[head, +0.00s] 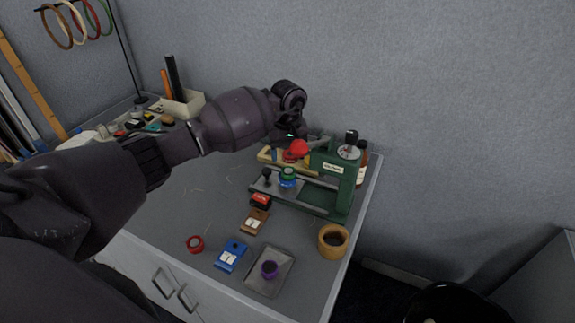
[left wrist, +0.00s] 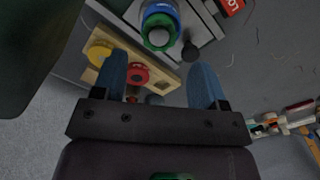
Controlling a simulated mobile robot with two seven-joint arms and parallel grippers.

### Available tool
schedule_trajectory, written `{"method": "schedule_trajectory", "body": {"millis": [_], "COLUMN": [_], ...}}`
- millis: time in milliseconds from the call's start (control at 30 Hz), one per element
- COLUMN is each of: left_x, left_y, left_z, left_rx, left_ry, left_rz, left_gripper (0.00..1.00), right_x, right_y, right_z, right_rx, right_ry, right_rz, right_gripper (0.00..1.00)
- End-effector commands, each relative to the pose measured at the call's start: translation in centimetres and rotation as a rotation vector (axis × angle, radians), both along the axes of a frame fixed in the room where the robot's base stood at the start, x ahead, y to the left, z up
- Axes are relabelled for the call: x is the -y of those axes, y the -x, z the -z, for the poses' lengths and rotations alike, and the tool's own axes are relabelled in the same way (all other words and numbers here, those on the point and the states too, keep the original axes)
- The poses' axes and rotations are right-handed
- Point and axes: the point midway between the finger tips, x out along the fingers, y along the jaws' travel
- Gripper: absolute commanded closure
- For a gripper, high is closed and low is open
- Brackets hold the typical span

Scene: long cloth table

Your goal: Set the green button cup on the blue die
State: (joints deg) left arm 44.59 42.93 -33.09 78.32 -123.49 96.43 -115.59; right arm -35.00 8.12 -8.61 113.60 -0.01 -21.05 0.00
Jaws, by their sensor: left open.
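The green button cup (head: 288,171) sits on top of the blue die (head: 288,183) on the bed of the green press (head: 330,180). In the left wrist view the green cup (left wrist: 158,35) is a ring at the near end of the blue die (left wrist: 160,12). My left gripper (head: 290,134) is above and behind them, partly hidden by its own wrist. My right gripper is not in view.
A wooden rack (head: 268,154) with red and yellow pieces stands behind the press, under my left gripper. In front are a red ring (head: 195,244), a blue holder (head: 231,255), a tray (head: 270,283) and a tan roll (head: 333,241).

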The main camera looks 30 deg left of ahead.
Motion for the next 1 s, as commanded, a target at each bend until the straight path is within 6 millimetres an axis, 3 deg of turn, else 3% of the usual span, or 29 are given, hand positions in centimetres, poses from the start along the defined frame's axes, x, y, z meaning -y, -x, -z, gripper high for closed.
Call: {"method": "schedule_trajectory", "body": {"millis": [200,400,1000], "left_x": [0.0,0.0,0.0], "left_y": [-0.1,-0.1,-0.1], "left_z": [-4.0,-5.8,-6.2], "left_rx": [0.004,0.006,0.005], "left_ry": [-0.001,0.001,0.001], "left_rz": [0.001,0.001,0.001], "left_gripper": [0.34,0.34,0.34], "right_x": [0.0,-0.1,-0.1], "right_y": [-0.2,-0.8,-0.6], "right_z": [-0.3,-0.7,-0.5], "right_rx": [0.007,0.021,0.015], "right_ry": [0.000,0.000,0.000], "right_rz": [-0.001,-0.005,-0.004], "right_gripper": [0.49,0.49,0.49]}}
